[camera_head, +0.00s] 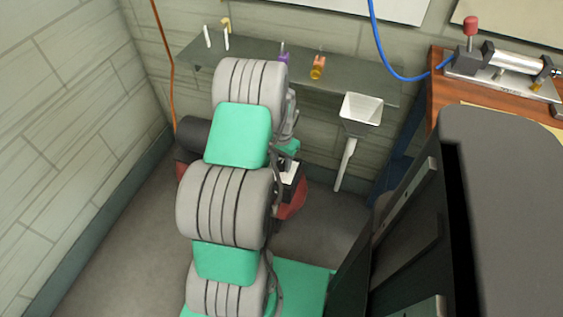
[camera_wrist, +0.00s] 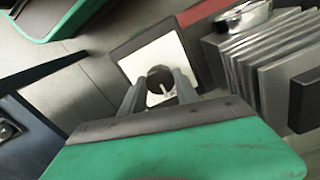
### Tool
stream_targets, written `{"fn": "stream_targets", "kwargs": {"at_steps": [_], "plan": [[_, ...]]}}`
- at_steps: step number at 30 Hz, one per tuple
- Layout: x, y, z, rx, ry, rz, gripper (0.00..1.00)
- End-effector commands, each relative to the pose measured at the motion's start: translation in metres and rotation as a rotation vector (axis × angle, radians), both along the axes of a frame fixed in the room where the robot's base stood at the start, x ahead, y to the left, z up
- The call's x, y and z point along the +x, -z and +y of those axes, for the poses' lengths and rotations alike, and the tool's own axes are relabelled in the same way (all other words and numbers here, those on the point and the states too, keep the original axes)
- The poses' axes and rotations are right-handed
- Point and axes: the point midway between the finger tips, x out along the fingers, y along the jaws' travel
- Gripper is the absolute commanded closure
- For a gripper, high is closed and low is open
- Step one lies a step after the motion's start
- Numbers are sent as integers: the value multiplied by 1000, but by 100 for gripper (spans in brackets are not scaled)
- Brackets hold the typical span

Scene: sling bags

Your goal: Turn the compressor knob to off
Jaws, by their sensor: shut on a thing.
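The compressor knob (camera_wrist: 160,80) is a round dark knob with a pale mark, on a white plate in a dark frame. In the wrist view my gripper (camera_wrist: 161,84) has its two grey fingers on either side of the knob, shut on it. The compressor (camera_head: 293,200) shows in the head view as a dark and red body on the floor by the back wall, mostly hidden behind my grey and green arm. The white plate (camera_head: 288,184) shows in part there, but the knob and my fingertips are hidden.
Metal cooling fins (camera_wrist: 262,68) stand right of the plate. A wooden workbench (camera_head: 438,88) stands at right. The floor left of my arm is clear.

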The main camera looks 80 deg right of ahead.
Motion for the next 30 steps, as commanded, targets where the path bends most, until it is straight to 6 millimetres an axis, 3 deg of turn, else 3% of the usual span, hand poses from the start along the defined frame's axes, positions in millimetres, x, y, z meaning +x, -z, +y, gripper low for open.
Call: {"fn": "stream_targets", "kwargs": {"at_steps": [13,14,21,30], "plan": [[0,-1,-1,-1,-12,-1,100],[0,-1,-1,-1,-12,-1,61],[0,0,0,-1,-10,-1,41],[0,-6,-1,-2,-9,0,41]]}}
